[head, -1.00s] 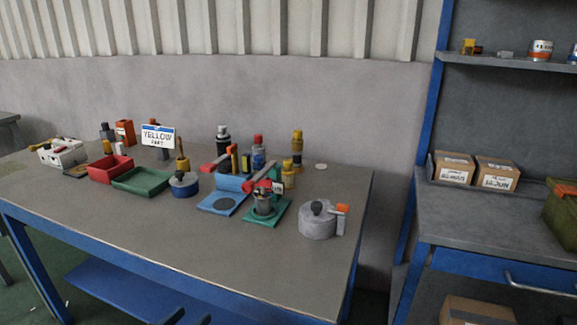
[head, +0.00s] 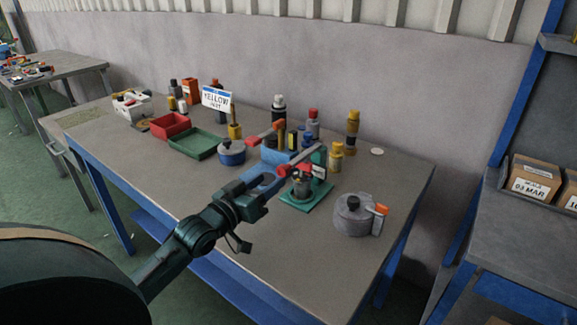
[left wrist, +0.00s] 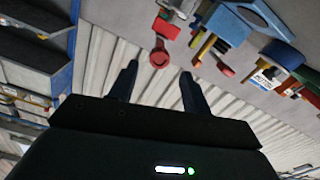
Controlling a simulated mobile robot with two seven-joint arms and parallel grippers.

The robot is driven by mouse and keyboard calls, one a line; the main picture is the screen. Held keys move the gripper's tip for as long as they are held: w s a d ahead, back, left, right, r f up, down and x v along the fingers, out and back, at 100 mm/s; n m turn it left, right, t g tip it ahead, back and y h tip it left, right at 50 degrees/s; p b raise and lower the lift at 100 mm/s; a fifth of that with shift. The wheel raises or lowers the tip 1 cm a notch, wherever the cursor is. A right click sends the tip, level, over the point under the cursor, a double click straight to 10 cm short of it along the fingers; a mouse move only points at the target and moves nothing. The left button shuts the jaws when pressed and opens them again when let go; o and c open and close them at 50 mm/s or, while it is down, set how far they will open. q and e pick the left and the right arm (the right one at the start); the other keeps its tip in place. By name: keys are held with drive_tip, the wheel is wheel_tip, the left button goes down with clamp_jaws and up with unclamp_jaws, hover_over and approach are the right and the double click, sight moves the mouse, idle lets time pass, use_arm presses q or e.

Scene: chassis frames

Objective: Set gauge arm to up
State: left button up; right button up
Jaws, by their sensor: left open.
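A gauge stand on a green base (head: 318,203) sits near the table's right part. Its grey arm (head: 304,158) slants, with a round red end (head: 283,170) at its lower left. In the left wrist view the red end (left wrist: 160,58) shows beyond and between the fingertips, with no contact visible. My left gripper (head: 266,182) is open and empty, close to the red end, over the blue plate. In the left wrist view the two dark fingers (left wrist: 159,72) stand apart. My right gripper is not in view.
A grey round fixture with an orange tip (head: 355,213) stands right of the stand. Behind are another red-ended lever (head: 265,135) and several bottles (head: 352,131). Red (head: 171,127) and green trays (head: 195,145) lie left.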

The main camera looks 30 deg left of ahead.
sight(281, 172)
use_arm(q)
drive_tip(key=w, duration=0.8)
drive_tip(key=shift+w+d, duration=0.2)
drive_tip(key=shift+d, duration=0.15)
drive_tip(key=shift+c, duration=0.3)
clamp_jaws()
